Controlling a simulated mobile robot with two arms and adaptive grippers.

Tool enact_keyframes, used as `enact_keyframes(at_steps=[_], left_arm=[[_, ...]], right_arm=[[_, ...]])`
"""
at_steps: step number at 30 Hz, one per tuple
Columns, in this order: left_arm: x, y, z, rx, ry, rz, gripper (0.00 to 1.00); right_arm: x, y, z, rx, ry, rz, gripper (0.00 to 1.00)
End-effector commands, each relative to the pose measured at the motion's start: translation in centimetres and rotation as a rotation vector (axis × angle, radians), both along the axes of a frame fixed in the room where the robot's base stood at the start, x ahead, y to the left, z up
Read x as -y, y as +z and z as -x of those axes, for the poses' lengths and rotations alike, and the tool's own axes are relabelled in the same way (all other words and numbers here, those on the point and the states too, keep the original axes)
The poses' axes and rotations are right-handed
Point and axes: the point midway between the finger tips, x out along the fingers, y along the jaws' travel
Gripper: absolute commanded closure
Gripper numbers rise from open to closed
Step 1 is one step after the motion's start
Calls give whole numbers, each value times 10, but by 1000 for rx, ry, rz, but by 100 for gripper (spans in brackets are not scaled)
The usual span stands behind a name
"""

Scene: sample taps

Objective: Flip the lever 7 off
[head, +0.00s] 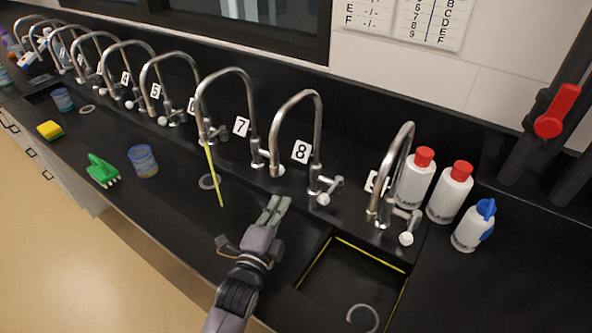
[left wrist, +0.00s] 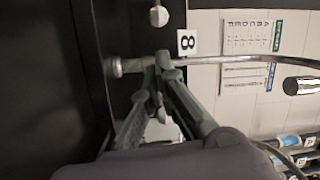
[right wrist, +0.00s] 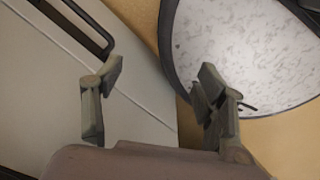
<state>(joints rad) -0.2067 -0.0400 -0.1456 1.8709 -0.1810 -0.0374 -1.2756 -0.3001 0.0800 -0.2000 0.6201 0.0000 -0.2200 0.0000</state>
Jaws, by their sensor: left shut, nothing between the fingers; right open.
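Tap 7 (head: 251,110) is a chrome gooseneck with label 7 (head: 241,126) on the wall behind it. A thin yellow stream (head: 214,175) runs down from its spout. Its lever 7 (head: 277,169) has a white knob to the right of the tap's base. In the left wrist view a white knob (left wrist: 158,16) at the top edge, left of label 8, is probably this lever. My left gripper (head: 276,203) is shut and empty over the counter, below and in front of lever 7, apart from it. My right gripper (right wrist: 160,72) is open and empty, away from the taps.
Tap 8 (head: 318,130) stands close right of lever 7; another tap (head: 404,140) and white bottles (head: 417,178) stand farther right. A sink (head: 345,262) opens at front right. A blue cup (head: 143,161) and green brush (head: 102,171) are left. A round speckled top (right wrist: 245,55) is near my right gripper.

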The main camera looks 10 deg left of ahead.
Motion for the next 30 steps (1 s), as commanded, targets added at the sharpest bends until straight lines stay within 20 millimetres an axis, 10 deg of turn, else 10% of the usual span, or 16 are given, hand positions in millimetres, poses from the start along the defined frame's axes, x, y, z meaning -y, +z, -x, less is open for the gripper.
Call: enact_keyframes(at_steps=[10,30], left_arm=[[1,2,-9,1,0,0,100],[12,6,-98,0,0,0,100]], right_arm=[[0,3,0,0,0,0,34],[0,21,0,0,0,0,34]])
